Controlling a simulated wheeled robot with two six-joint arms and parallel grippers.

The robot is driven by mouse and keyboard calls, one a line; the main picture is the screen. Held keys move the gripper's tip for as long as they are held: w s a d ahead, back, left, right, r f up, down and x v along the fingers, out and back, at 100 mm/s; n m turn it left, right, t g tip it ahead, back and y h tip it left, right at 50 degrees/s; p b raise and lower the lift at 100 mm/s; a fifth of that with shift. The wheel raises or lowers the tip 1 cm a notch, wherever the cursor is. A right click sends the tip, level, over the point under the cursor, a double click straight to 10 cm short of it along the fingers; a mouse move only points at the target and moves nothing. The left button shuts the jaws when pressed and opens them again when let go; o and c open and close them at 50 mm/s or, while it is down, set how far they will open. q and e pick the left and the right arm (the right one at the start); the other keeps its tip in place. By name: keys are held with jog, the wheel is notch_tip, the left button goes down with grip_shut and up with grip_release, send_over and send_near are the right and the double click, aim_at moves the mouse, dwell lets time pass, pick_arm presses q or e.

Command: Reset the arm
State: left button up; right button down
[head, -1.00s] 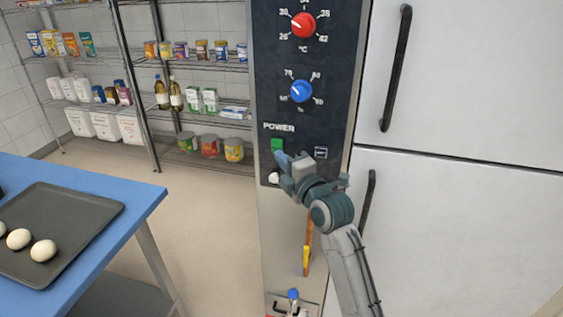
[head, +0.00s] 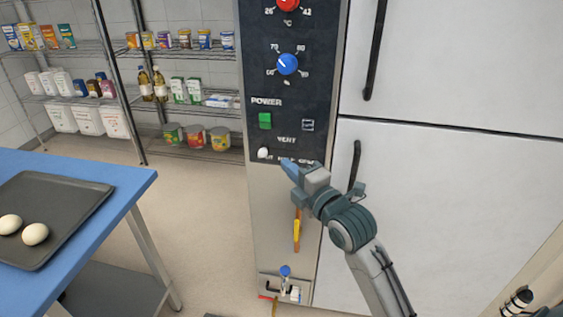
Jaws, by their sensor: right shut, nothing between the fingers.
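My right gripper (head: 290,170) is shut and empty. It is in front of the lower edge of the dark control panel (head: 297,95), below the green power switch (head: 265,121) and to the right of a small white knob (head: 264,153). I cannot tell whether its tip touches the panel. The green switch is in full view. The blue dial (head: 288,64) is above it, and the red dial (head: 288,4) is cut by the top edge. My left gripper is not in view.
A blue table (head: 140,184) with a dark tray (head: 95,197) holding eggs is at the left. Wire shelves with groceries stand behind. White doors (head: 430,200) with dark handles are at the right. The floor between table and panel is clear.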

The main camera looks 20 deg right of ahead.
jog(key=shift+s+d+f, duration=0.1)
jog(key=shift+s+d, duration=0.05)
dwell(0.4)
